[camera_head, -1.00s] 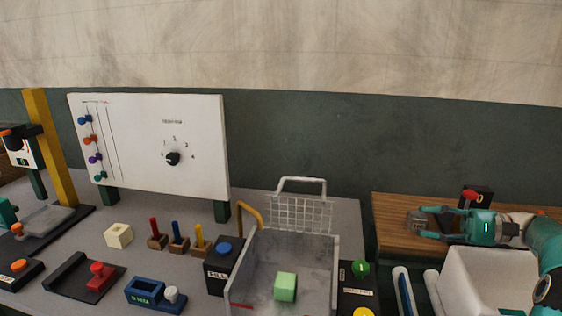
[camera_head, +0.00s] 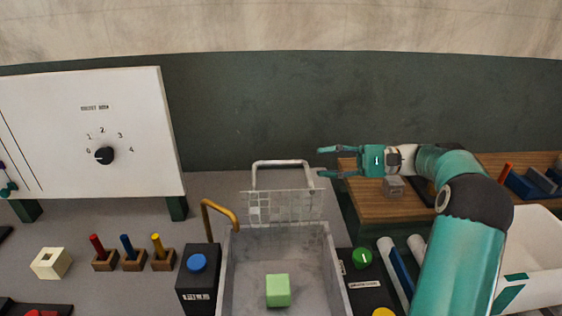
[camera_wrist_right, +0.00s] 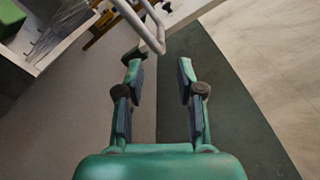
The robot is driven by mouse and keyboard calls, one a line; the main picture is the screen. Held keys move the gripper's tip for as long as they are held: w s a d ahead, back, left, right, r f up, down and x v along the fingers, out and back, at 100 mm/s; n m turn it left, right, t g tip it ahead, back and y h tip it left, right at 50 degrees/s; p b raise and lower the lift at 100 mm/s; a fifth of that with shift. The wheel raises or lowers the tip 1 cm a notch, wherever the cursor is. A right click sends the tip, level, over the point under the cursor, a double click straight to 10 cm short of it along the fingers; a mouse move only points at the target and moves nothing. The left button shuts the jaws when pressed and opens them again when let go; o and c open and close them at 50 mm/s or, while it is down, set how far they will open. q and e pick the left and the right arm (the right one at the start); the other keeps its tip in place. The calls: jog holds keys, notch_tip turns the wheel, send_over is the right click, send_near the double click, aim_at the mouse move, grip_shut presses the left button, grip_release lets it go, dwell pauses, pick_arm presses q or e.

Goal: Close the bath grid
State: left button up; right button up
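The bath grid (camera_head: 293,206) is a wire mesh panel with a light tubular handle (camera_head: 284,163). It stands raised at the back edge of the grey bath (camera_head: 328,262). A green foam block (camera_head: 278,290) lies on the bath floor. My right gripper (camera_head: 320,160) is open and empty, just right of the handle and apart from it in the head view. In the right wrist view my right gripper (camera_wrist_right: 158,68) has its fingers spread, with the handle (camera_wrist_right: 143,22) ahead of the fingertips. My left gripper is out of view.
A black box with a blue button (camera_head: 197,263) and a bent yellow spout (camera_head: 220,212) stand left of the bath. A black panel with a green button (camera_head: 361,258) stands right of it. A wooden table (camera_head: 372,207) and a white bin (camera_head: 540,262) are farther right.

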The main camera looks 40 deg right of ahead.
jog(key=p, duration=0.1)
send_near(261, 165)
jog(key=x, duration=0.5)
jog(key=shift+w+f, duration=0.1)
jog(key=shift+w, duration=0.3)
grip_shut()
